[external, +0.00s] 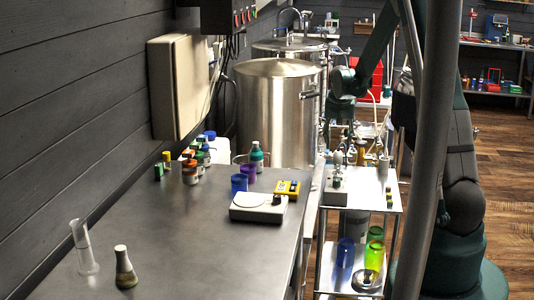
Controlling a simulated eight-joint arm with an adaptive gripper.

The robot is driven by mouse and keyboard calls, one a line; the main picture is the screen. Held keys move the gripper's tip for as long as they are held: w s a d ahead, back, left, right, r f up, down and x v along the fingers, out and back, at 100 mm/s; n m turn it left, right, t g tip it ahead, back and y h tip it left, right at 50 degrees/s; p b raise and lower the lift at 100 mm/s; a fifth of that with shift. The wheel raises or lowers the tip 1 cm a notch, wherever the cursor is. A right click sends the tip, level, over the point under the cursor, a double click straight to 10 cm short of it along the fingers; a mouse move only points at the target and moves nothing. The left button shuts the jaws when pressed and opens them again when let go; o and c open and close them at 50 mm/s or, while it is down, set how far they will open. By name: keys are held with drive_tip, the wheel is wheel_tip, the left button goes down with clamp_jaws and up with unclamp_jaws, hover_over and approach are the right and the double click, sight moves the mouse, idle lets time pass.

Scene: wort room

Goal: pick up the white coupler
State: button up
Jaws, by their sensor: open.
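My gripper (346,130) hangs below my green wrist, over the back part of the steel cart (378,204). It is small and dark in this view; it is open, and I see nothing held in it. Several small fittings (351,156) in brass and grey tones stand on the cart top under and near the gripper. I cannot pick out a white coupler among them for certain; it may be hidden or too small to tell.
The bench (200,235) holds a white scale (258,208), bottles, a flask and a cylinder. Steel tanks (278,115) stand behind. A pole crosses the right side.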

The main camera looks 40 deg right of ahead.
sight(338, 151)
drive_tip(key=shift+x, duration=0.9)
drive_tip(key=shift+b+x, duration=0.35)
drive_tip(key=shift+x, duration=2.25)
drive_tip(key=shift+s, duration=0.1)
drive_tip(key=c, duration=0.9)
